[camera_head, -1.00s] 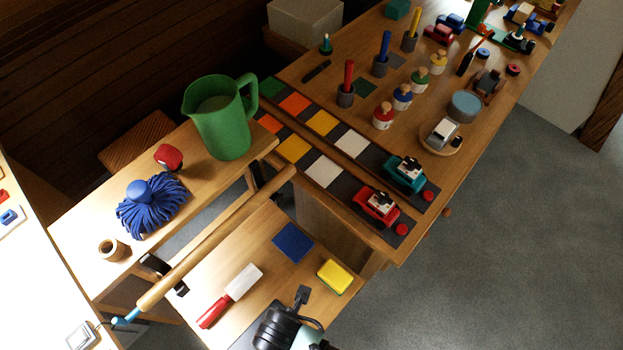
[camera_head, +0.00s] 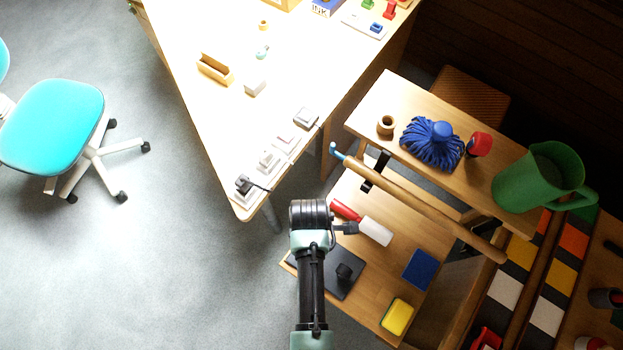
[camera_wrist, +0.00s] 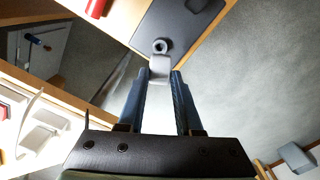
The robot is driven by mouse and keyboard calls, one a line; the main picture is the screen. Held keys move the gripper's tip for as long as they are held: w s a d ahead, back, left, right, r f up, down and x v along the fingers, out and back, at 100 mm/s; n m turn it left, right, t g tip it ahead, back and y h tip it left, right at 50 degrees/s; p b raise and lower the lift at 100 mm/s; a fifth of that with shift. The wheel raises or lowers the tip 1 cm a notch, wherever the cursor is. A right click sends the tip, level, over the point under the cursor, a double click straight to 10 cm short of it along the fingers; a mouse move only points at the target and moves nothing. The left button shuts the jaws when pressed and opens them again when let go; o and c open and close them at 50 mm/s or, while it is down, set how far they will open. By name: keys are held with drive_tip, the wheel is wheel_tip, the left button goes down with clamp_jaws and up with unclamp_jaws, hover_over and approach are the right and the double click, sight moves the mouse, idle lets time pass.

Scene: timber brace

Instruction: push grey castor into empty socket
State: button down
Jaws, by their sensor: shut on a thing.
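My gripper (camera_wrist: 160,80) shows in the wrist view with its two blue-grey fingers shut on a small grey thing, which I take to be the grey castor (camera_wrist: 160,66). A dark round part with a ring shows at its far end. In the head view my wrist hides the fingertips and the castor. The turquoise chair (camera_head: 52,125) stands at the left, apart from my gripper, with black castors on several white legs. One short leg end (camera_head: 50,185) shows no black castor; I cannot see clearly whether it is the empty socket.
A low wooden shelf with a dark mat (camera_head: 345,285), blue cloth (camera_head: 420,268) and yellow sponge (camera_head: 397,317) is beside my arm. Open grey floor (camera_head: 180,265) lies at the left.

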wheel_tip(320, 180, down, 6)
drive_tip(key=b, duration=0.4)
idle(0.3)
drive_tip(key=shift+p, duration=0.3)
idle(1.0)
drive_tip(key=shift+f+b, duration=0.75)
drive_tip(key=shift+f, duration=0.65)
idle(1.5)
drive_tip(key=c, duration=0.5)
unclamp_jaws()
drive_tip(key=shift+r, duration=0.15)
